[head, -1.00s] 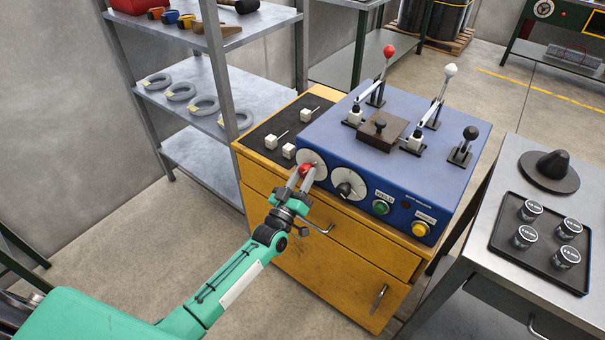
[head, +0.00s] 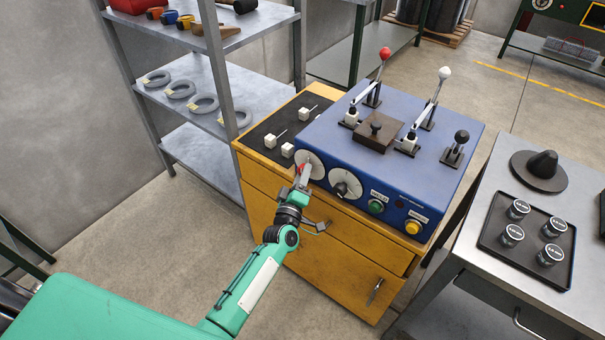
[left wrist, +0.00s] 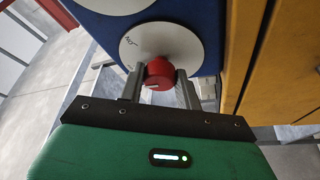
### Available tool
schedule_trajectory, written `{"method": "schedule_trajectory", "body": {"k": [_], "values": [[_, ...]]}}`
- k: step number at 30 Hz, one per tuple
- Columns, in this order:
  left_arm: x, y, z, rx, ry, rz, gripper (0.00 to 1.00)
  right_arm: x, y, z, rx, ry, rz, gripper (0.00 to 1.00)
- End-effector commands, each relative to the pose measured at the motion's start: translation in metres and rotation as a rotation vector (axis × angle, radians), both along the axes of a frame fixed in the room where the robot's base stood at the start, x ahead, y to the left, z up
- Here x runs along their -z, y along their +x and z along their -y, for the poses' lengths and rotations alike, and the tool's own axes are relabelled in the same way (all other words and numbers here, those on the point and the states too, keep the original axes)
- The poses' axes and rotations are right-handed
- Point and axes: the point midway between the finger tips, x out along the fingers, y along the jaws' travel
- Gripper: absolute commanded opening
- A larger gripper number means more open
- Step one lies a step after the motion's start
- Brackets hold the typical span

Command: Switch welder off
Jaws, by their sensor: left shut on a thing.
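The blue butt welder (head: 385,140) sits on a yellow cabinet (head: 335,225). Its front has a dial with a red knob at the left, a dial with a black knob (head: 341,188), a green button (head: 376,206) and a yellow button (head: 413,227). My left gripper (head: 304,173) is at the left dial, shut on the red knob (left wrist: 160,73). In the left wrist view the knob is between the two fingers, in front of the white dial plate (left wrist: 165,42). My fingers partly hide the knob in the head view. My right gripper is not in view.
A grey shelf rack (head: 195,72) with wire coils stands at the left. A metal table (head: 480,262) at the right holds a black tray (head: 492,238) with several small tins and a dark cone on a disc (head: 541,168). Floor in front of the cabinet is clear.

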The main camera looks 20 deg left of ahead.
Motion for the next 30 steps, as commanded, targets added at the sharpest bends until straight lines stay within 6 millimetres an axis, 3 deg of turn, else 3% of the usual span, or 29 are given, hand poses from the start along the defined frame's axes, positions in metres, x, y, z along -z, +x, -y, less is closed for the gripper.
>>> {"method": "schedule_trajectory", "body": {"k": [14, 15, 18, 30], "values": [[-0.0002, 0.0002, -0.0008, -0.002, -0.014, -0.004, 0.11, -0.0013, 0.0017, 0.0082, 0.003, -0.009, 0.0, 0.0], [-0.0002, 0.0002, -0.0008, -0.002, -0.014, -0.004, 0.4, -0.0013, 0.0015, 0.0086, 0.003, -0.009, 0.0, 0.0], [-0.0002, 0.0002, -0.0007, -0.001, -0.012, -0.004, 0.56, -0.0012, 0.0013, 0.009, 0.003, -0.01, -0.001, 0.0], [0.0023, -0.0072, -0.0001, 0.0, -0.012, -0.004, 0.56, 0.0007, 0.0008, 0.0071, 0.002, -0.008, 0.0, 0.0]]}}
